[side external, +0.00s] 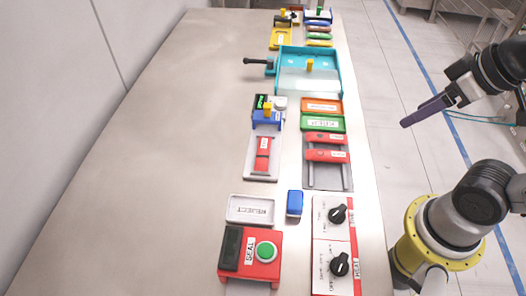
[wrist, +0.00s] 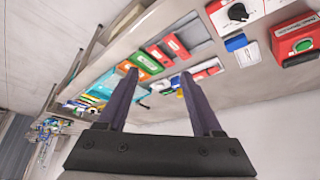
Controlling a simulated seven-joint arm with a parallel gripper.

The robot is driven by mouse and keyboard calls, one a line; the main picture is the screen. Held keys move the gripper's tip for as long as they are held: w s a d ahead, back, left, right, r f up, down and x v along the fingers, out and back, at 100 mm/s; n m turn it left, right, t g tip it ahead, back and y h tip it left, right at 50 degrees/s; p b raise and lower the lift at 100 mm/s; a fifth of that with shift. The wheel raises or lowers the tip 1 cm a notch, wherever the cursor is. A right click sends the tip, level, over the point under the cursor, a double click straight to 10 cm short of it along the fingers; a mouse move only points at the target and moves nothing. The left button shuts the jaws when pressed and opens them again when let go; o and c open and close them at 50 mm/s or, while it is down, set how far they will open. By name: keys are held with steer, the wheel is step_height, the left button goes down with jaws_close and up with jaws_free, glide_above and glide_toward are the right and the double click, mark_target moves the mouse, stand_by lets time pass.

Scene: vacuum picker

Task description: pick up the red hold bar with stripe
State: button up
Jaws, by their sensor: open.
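Two red bars with white labels, an upper one (side external: 318,138) and a lower one (side external: 318,154), lie across a grey railed rack right of the table's middle. Another red piece (side external: 264,146) with a white label lies in a pale tray left of them. I cannot tell which has the stripe. In the wrist view the two rack bars (wrist: 172,41) (wrist: 157,54) show beyond the fingertips, and the tray piece (wrist: 208,73) is to their right. My gripper (side external: 404,123) is off the table's right side, apart from everything. Its purple fingers are spread and empty in the wrist view (wrist: 160,75).
Orange (side external: 322,105) and green (side external: 322,123) trays sit beyond the rack, then a teal bin (side external: 339,72). Nearer are a blue block (side external: 295,203), a knob panel (side external: 334,240) and a red box with a green button (side external: 250,272). The table's left part is bare.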

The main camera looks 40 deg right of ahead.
steer(key=shift+o, duration=0.2)
steer(key=w+a+r+m, duration=0.1)
steer(key=w+r+m, duration=0.5)
steer(key=m+g, duration=0.3)
steer(key=g, duration=0.3)
glide_above(263, 149)
step_height(263, 149, down, 11)
steer(key=f, duration=0.8)
steer(key=shift+s+d, duration=0.15)
steer(key=shift+d, duration=0.1)
steer(key=shift+a+f, duration=0.2)
steer(key=shift+f, duration=2.6)
